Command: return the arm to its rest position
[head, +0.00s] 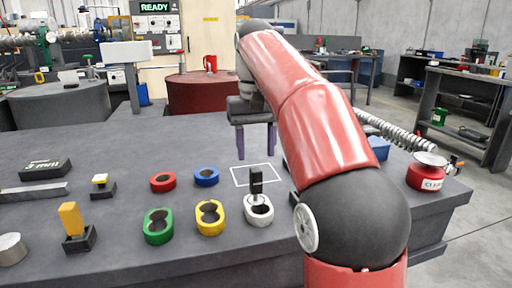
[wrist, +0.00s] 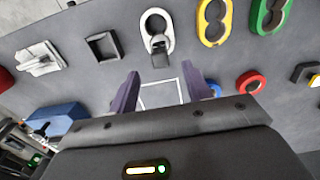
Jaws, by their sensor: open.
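My red arm reaches across the bench from the lower right of the head view, bent at its dark joint. My gripper (head: 256,154) hangs over the far part of the bench with its two purple fingers pointing down. The fingers are apart with nothing between them; the wrist view also shows my gripper (wrist: 162,80) open. Beneath it, a white square outline (head: 234,178) is marked on the bench and looks empty. The outline also shows between the fingers in the wrist view (wrist: 160,82).
On the bench (head: 130,235) stand a white holder (head: 260,213) with a black block (head: 256,181) upright in it, yellow (head: 210,227) and green (head: 158,236) holders, and red (head: 162,182) and blue (head: 206,177) rings. A red canister (head: 426,177) stands right of my arm. Barrels (head: 200,95) stand behind.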

